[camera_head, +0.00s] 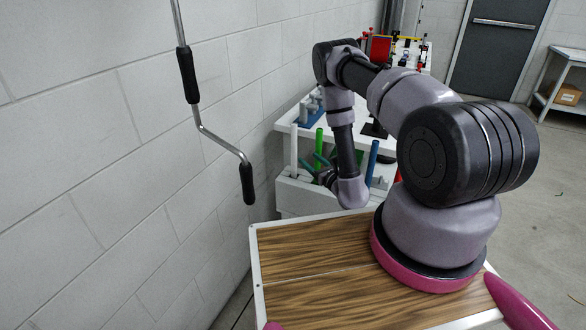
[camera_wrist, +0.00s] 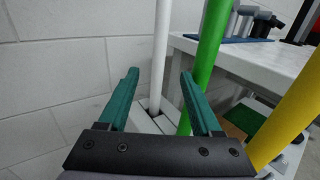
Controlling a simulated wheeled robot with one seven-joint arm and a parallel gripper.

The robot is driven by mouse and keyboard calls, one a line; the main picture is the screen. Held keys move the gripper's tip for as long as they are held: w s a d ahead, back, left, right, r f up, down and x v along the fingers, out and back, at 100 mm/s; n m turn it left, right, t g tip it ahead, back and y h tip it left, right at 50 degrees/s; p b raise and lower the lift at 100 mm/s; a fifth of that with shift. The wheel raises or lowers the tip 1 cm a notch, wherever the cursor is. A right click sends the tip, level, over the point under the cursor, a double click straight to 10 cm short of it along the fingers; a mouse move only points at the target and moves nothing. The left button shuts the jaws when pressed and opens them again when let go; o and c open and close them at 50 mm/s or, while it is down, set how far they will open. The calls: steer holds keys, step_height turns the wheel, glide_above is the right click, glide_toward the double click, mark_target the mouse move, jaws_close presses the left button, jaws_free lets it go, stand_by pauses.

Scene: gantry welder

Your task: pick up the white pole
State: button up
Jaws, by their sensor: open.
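The white pole (camera_head: 294,150) stands upright in a white holder (camera_head: 300,196) below the workbench edge, near the wall. In the wrist view the white pole (camera_wrist: 161,50) rises between the two teal fingers of my gripper (camera_wrist: 159,73). The fingers are open, with a gap on both sides of the pole, and I see no contact. The pole appears a little beyond the fingertips, but the exact depth is hard to tell. The pole's lower end goes into the holder. In the head view my arm partly hides the gripper.
A green pole (camera_wrist: 208,55) stands close by the right finger, with a yellow pole (camera_wrist: 288,110) farther right. A blue pole (camera_head: 371,163) shows right of my arm. A white workbench (camera_wrist: 260,62) is behind. A block wall (camera_head: 120,130) lies to the left.

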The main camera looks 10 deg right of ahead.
mark_target(296, 147)
steer(key=x, duration=1.1)
steer(key=shift+w+a, duration=0.15)
steer(key=shift+w, duration=0.1)
jaws_close()
stand_by(1.0)
